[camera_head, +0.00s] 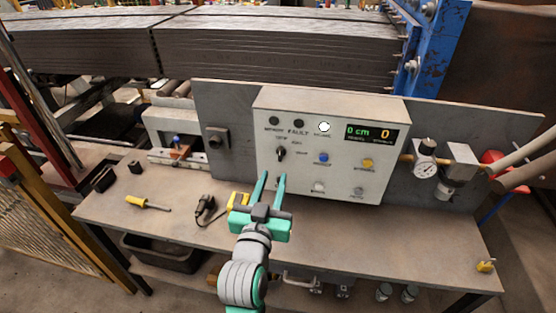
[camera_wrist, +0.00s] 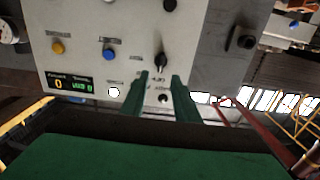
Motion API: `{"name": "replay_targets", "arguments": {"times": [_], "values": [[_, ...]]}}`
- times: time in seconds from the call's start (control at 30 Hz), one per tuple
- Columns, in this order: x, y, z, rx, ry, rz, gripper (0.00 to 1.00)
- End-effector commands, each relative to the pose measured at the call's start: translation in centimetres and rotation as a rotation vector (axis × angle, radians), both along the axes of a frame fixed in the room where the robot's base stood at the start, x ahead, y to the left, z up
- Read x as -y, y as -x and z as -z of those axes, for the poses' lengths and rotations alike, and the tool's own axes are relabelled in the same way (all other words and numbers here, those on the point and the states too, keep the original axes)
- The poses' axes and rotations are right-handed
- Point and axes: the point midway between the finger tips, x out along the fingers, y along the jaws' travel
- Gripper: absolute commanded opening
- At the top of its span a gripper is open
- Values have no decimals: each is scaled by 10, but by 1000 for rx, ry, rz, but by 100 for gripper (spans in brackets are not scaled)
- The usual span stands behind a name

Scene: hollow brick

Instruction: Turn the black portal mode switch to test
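The black portal mode switch (camera_head: 281,154) is a small rotary knob on the left part of the light grey control panel (camera_head: 335,112). The small labels around it are too blurred to read surely, and its exact setting is hard to tell. In the wrist view, which is upside down, the switch (camera_wrist: 160,62) stands just beyond my fingertips, roughly between their lines. My gripper (camera_head: 270,176) is open and empty in front of the panel, fingers pointing toward it and a little below the switch. The green fingers (camera_wrist: 161,78) are spread apart and appear not to touch the switch.
A blue button (camera_head: 322,157), a yellow button (camera_head: 367,162) and a lit display (camera_head: 371,134) are on the panel. Another black knob (camera_head: 214,139) is on the backboard at left. A screwdriver (camera_head: 147,203) lies on the workbench (camera_head: 385,235). A pressure gauge (camera_head: 425,166) is at right.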

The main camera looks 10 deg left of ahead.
Motion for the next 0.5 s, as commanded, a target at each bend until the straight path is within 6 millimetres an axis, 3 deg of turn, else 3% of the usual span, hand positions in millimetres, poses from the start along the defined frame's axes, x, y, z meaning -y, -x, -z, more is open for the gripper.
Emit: {"name": "replay_targets", "arguments": {"times": [0.3,0.5], "values": [[-4,-56,-1,0,-2,-5,28],[-3,-78,0,0,-1,-5,28]]}}
